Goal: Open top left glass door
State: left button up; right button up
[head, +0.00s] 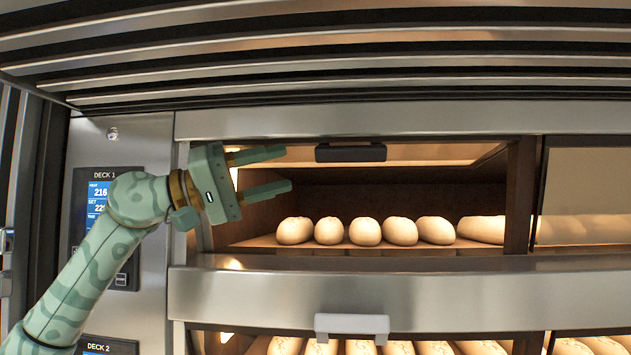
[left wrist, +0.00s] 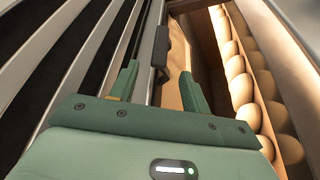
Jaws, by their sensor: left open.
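The top left deck opening (head: 400,190) shows a row of pale loaves inside. Its black handle (head: 350,152) is at the upper edge, and it also shows in the left wrist view (left wrist: 161,50). I cannot make out the clear glass or tell how far the door stands open. My left gripper (head: 287,169) is open and empty in front of the opening's left part, its fingers pointing right. The handle lies just beyond the fingertips, apart from them. In the left wrist view my fingers (left wrist: 159,70) are spread, with the handle ahead between them. My right gripper is not in view.
A steel band (head: 440,300) separates the decks. A light grey handle (head: 352,325) belongs to the lower deck. Another glass door (head: 588,182) is at the right. A control panel (head: 98,190) marked DECK 1 stands behind my left arm. Dark slats (head: 330,65) run above.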

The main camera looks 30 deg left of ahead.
pick_arm(q)
jog(key=b+v, duration=0.1)
jog(key=v, duration=0.3)
jog(key=shift+s+a+f, duration=0.1)
jog(key=shift+s+a, duration=0.15)
jog(key=shift+a, duration=0.05)
